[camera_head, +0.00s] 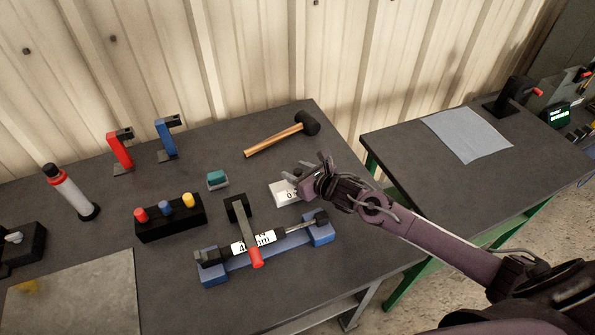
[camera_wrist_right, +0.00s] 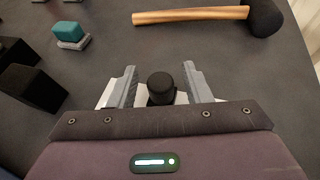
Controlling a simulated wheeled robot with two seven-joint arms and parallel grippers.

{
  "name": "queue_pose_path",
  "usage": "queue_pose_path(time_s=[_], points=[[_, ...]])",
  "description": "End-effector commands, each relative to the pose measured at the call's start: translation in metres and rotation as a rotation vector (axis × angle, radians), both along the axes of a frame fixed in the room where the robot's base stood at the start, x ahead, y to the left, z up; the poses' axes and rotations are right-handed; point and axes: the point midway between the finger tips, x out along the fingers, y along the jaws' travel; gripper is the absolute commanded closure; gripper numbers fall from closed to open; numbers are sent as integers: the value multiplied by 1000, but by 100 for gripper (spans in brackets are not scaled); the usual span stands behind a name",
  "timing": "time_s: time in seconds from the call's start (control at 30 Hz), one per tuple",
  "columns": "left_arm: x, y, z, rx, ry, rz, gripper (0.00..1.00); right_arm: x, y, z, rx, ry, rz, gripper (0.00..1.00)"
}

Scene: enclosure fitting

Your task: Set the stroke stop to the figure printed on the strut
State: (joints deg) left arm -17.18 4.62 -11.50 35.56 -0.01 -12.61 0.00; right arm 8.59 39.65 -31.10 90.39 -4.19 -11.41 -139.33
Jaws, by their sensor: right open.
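A gas-strut-like rod with a white label (camera_head: 253,242) lies in a blue cradle (camera_head: 214,278). The label shows "4" and "mm", its middle covered by a red-tipped clamp arm (camera_head: 255,256). A white block (camera_head: 279,193), printed with a "0" and partly hidden by my gripper, stands behind the strut. My right gripper (camera_head: 300,178) is over this block. In the right wrist view, its open fingers (camera_wrist_right: 160,72) stand either side of a black round knob (camera_wrist_right: 160,86), with gaps on both sides. My left gripper is out of view.
A wooden-handled mallet (camera_head: 275,140) lies behind the block. A teal block (camera_head: 217,178), a black holder with coloured pegs (camera_head: 170,224), red (camera_head: 119,150) and blue (camera_head: 166,138) clamps and a bottle (camera_head: 70,192) stand left. A second table (camera_head: 400,150) stands right across a gap.

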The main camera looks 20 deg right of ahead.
Motion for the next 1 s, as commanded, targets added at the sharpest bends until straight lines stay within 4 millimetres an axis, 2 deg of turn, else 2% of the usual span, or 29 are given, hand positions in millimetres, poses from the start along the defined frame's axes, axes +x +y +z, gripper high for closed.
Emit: queue_pose_path(time_s=[0.23, 0.63, 0.8, 1.0], points=[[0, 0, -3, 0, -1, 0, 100, -8, -4, 2, -2, -1, 1, 56], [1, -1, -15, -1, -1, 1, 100, -59, -22, 23, -4, 2, 1, 56], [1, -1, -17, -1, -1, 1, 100, -67, -25, 29, 0, 1, 0, 56], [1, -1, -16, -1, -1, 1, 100, -68, -25, 30, 0, 0, 0, 56]])
